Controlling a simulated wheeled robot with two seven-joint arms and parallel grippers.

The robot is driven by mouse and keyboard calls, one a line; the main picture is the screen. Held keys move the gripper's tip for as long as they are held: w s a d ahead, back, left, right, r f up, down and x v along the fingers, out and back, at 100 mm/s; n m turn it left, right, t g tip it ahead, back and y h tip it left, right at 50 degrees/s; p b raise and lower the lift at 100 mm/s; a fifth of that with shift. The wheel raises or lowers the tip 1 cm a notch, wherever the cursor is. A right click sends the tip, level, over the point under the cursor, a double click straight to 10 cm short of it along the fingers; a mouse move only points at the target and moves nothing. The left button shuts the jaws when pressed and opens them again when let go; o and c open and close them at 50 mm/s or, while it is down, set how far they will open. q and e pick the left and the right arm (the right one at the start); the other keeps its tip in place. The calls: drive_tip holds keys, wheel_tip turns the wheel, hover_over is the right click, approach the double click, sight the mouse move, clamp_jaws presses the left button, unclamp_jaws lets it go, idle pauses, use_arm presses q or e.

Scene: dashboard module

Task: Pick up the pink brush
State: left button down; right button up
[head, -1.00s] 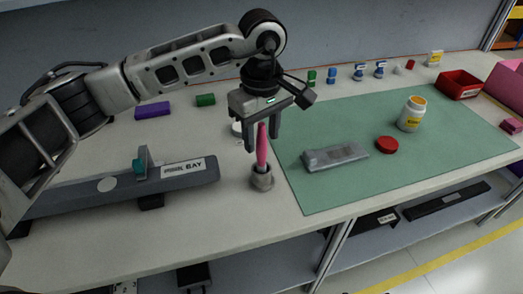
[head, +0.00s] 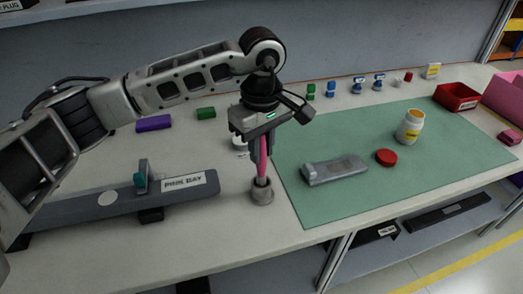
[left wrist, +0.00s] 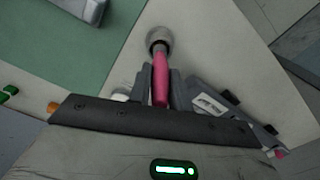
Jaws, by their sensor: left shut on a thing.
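The pink brush (head: 263,165) stands upright with its lower end in a small grey round holder (head: 262,192) on the table, left of the green mat. My left gripper (head: 261,152) points down from above and is shut on the brush's upper part. In the left wrist view the pink handle (left wrist: 161,88) lies between the two fingers (left wrist: 161,85), and its lower end is inside the grey holder (left wrist: 159,38). My right gripper is not in view.
A grey tray labelled as a bay (head: 110,203) lies left of the holder. The green mat (head: 340,205) on the right carries a grey part (head: 335,171), a red cap (head: 386,157) and a white bottle (head: 409,128). Purple (head: 154,124) and green (head: 206,113) blocks lie behind.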

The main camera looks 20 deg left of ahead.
sight(264, 136)
use_arm(q)
drive_tip(key=r, duration=0.1)
drive_tip(key=r+p, duration=0.1)
drive_tip(key=r, duration=0.1)
drive_tip(key=shift+d, duration=0.25)
drive_tip(key=s+d+r+p, duration=0.2)
drive_tip(key=s+d+r, duration=0.3)
drive_tip(key=d+r, duration=0.4)
drive_tip(key=d, duration=0.3)
drive_tip(key=shift+d, duration=0.25)
drive_tip(key=shift+s, duration=0.1)
